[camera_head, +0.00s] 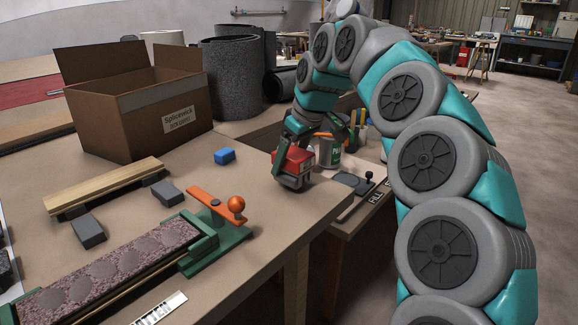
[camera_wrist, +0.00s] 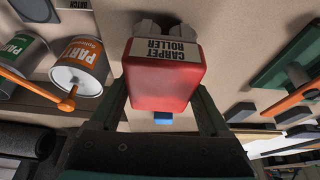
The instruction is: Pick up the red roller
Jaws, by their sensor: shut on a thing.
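The red roller (camera_head: 297,157) is a red block with grey wheels and a label reading "CARPET ROLLER"; it also shows in the wrist view (camera_wrist: 162,88). My gripper (camera_head: 291,180) is shut on it, with one finger along each side of the red body in the wrist view. The roller is at the right edge of the workbench (camera_head: 260,205). I cannot tell whether it touches the bench top. The gripper hides part of it in the head view.
A blue block (camera_head: 224,156) lies left of the roller. An orange-handled green clamp (camera_head: 222,235) stands at the front. An open cardboard box (camera_head: 140,112) sits behind. Paint cans (camera_wrist: 80,68) and a lower shelf (camera_head: 350,205) are close on the right.

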